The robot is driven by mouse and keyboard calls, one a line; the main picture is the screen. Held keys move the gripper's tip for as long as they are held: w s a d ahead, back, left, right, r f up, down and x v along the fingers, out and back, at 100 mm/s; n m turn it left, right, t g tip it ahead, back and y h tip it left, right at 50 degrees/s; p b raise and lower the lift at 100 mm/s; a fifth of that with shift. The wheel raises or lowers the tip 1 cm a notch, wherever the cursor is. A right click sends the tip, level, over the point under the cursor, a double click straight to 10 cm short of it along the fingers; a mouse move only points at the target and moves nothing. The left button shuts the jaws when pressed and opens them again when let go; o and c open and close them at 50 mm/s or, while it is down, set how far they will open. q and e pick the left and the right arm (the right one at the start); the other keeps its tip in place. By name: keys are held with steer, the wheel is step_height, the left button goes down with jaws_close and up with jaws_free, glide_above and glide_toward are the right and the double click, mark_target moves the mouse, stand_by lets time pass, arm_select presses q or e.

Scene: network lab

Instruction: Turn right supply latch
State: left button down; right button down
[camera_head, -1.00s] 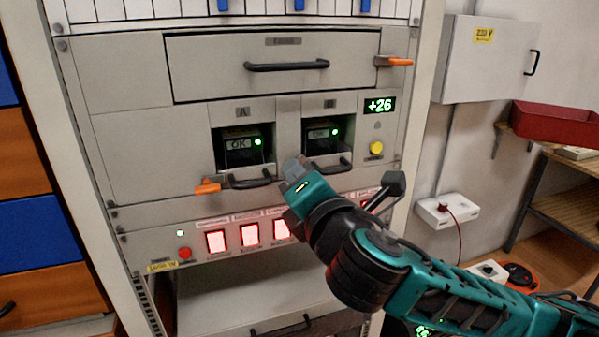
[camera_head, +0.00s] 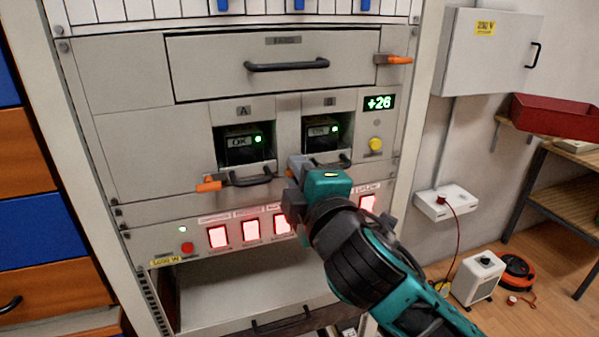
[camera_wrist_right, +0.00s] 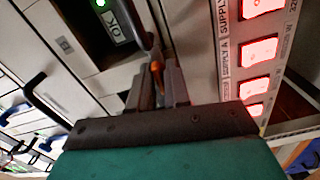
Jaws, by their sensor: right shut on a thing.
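The right supply B (camera_head: 322,133) sits in its bay, its screen reading OK beside a green light, with a black handle (camera_head: 339,161) below. Its latch is hidden behind my right gripper (camera_head: 296,170) in the head view. In the right wrist view an orange latch (camera_wrist_right: 156,70) shows between the fingers of my right gripper (camera_wrist_right: 158,88), which is shut on it, close to a dark handle (camera_wrist_right: 144,28). The other orange latch (camera_head: 208,185) points left, below supply A (camera_head: 243,144). My left gripper is not in view.
A drawer (camera_head: 287,66) with a black handle and its own orange latch (camera_head: 399,60) is above. Lit red switches (camera_head: 251,231) and a red button (camera_head: 187,247) line the panel below.

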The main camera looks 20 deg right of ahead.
steer(key=shift+r+m, duration=0.1)
steer(key=shift+m, duration=0.2)
steer(key=c, duration=1.4)
jaws_free()
